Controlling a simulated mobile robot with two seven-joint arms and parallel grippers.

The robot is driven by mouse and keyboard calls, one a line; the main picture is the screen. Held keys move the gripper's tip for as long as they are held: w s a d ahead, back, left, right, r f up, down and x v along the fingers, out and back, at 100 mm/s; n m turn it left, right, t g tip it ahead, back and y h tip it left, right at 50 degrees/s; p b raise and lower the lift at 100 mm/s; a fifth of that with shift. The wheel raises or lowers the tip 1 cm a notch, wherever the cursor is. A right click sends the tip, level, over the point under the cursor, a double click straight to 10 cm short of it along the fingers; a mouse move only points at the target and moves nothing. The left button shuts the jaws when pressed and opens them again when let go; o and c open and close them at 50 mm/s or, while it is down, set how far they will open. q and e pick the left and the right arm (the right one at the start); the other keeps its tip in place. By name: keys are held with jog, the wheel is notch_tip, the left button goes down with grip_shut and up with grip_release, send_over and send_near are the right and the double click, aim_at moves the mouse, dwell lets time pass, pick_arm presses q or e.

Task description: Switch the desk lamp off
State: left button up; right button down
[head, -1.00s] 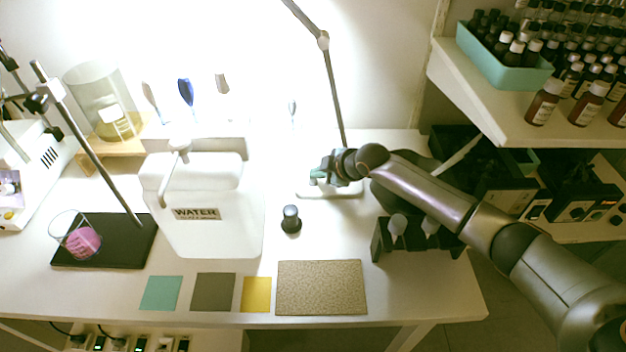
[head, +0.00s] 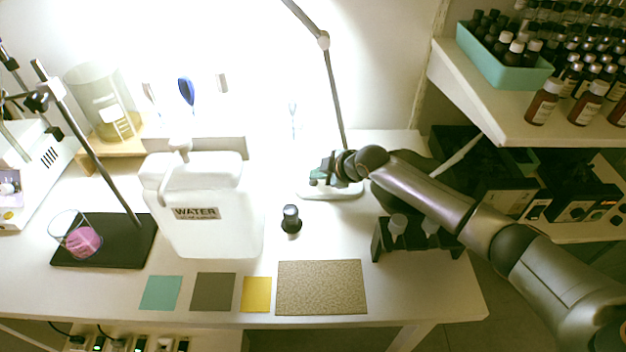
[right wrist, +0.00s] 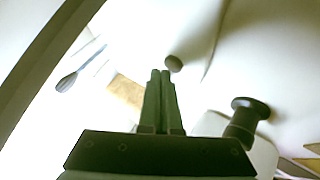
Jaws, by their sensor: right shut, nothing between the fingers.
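The desk lamp's thin grey arm (head: 334,95) rises from a pale base (head: 330,193) at the back of the table. Its head is out of the picture, and the wall and table glow brightly, so it is lit. My left gripper is not in view.
A white water container (head: 212,220) stands to the left. A black rack (head: 405,240) is under my right forearm. A shelf (head: 470,95) with bottles juts out at right.

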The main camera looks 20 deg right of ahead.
jog(key=shift+s+a+f+b, duration=0.1)
jog(key=shift+s+f+b, duration=0.1)
jog(key=shift+f, duration=0.3)
jog(key=shift+s+a+f+b, duration=0.1)
jog(key=shift+s+f+b, duration=0.1)
jog(key=shift+f, duration=0.25)
dwell(0.4)
jog(key=shift+r+p, duration=0.1)
jog(key=shift+p, duration=0.4)
jog(key=shift+d, duration=0.1)
jog(key=shift+r+p, duration=0.2)
jog(key=shift+p, duration=0.1)
jog(key=r+p, duration=0.2)
jog(key=r, duration=0.1)
jog(key=r+p, duration=0.3)
jog(key=shift+w+d, duration=0.15)
jog(key=shift+d, duration=0.05)
jog(key=shift+f, duration=0.1)
